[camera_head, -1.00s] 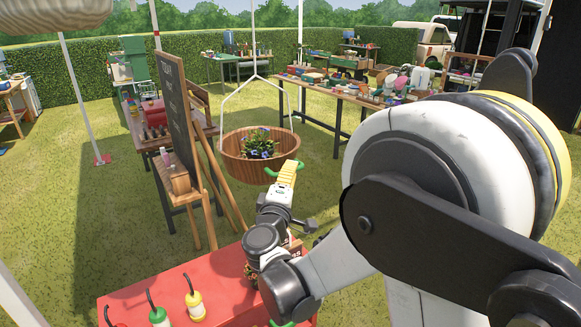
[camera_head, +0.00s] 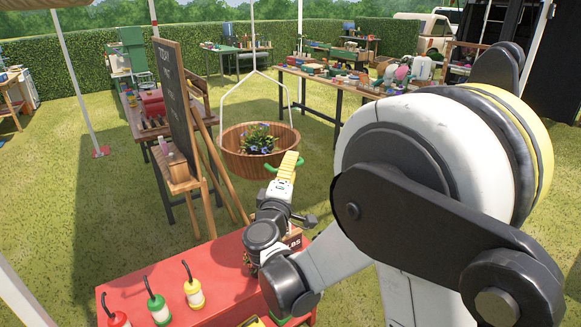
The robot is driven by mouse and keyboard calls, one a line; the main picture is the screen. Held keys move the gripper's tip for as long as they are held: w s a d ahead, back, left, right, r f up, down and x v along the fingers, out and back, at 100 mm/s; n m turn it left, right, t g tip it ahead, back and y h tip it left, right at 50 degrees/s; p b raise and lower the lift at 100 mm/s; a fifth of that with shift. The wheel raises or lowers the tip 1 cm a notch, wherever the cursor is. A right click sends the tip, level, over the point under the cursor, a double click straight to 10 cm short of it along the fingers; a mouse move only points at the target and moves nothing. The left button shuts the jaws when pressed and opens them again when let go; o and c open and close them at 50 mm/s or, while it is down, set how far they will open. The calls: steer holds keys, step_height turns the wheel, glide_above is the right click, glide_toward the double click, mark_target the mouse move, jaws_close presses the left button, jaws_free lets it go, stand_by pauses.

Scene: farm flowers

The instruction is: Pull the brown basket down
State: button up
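The brown wooden basket (camera_head: 232,161) hangs from a white frame of thin rods (camera_head: 272,78) near the middle of the view. It looks level and holds a plant with green leaves and blue-purple flowers (camera_head: 257,139). My gripper (camera_head: 285,163), with yellow and green parts, is in front of the basket's right side in the picture and overlaps its lower rim area. I cannot tell whether it touches the basket. Its fingers are too small and partly hidden, so their opening does not show.
A red table (camera_head: 222,283) with several bottles (camera_head: 194,293) stands close below my arm. A chalkboard easel (camera_head: 178,93) stands left of the basket. A laden wooden table (camera_head: 320,78) is behind it on the right. Grass lies open between them.

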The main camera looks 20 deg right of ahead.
steer(key=v, duration=1.2)
steer(key=s+d+f+m+g+y, duration=0.2)
steer(key=s+d+f+m+g, duration=0.4)
steer(key=s+d+g, duration=0.3)
steer(key=s+a+m+y, duration=0.2)
steer(key=s+y, duration=0.1)
steer(key=s, duration=0.2)
steer(key=s+a+f+m+g+y, duration=0.1)
steer(key=s+a+m+y, duration=0.1)
steer(key=s, duration=0.3)
steer(key=shift+f+m+y, duration=0.25)
steer(key=shift+m+y, duration=0.25)
steer(key=shift+y, duration=0.4)
